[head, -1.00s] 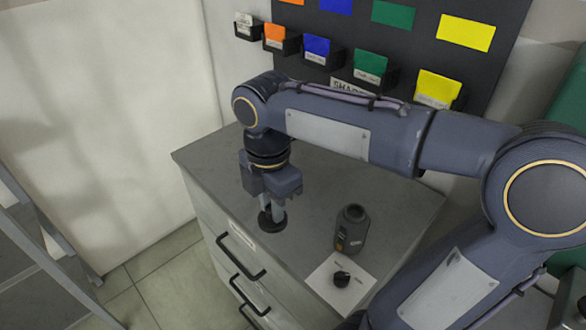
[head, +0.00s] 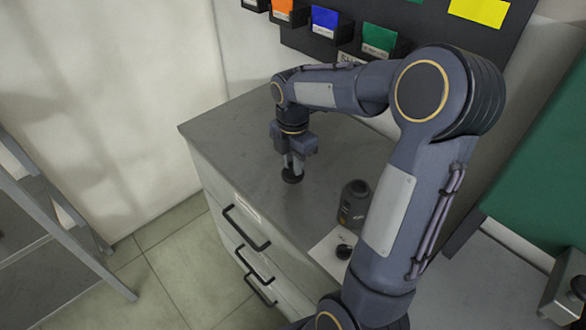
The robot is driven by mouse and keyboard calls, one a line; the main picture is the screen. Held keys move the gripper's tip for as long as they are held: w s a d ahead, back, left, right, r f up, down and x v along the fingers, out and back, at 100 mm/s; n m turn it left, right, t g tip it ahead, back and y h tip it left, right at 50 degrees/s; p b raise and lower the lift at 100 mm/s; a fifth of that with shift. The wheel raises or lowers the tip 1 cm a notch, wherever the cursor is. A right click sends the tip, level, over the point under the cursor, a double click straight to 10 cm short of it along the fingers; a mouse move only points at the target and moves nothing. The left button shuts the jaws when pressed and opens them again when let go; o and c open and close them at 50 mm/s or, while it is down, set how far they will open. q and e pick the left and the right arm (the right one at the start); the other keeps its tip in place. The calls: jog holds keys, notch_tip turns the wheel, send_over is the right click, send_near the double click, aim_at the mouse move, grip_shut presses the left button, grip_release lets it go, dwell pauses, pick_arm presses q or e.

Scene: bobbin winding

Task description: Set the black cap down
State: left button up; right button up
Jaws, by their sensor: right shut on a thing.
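My right gripper (head: 293,164) points down over the left part of the grey cabinet top (head: 235,126). It is shut on the black cap (head: 292,177), a dark round disc below the fingertips. The cap is at or just above the surface; I cannot tell whether it touches. My left gripper is not in view.
A dark grey bottle-shaped device (head: 354,204) stands to the right of the cap. A white sheet (head: 328,256) with a small black round part (head: 344,251) lies near the front edge. Coloured bins (head: 325,22) hang behind. The cabinet top left of the gripper is clear.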

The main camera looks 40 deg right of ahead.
aim_at(288, 176)
jog(key=shift+f, duration=1.45)
jog(key=shift+f, duration=0.2)
jog(key=o, duration=0.9)
jog(key=shift+r, duration=0.1)
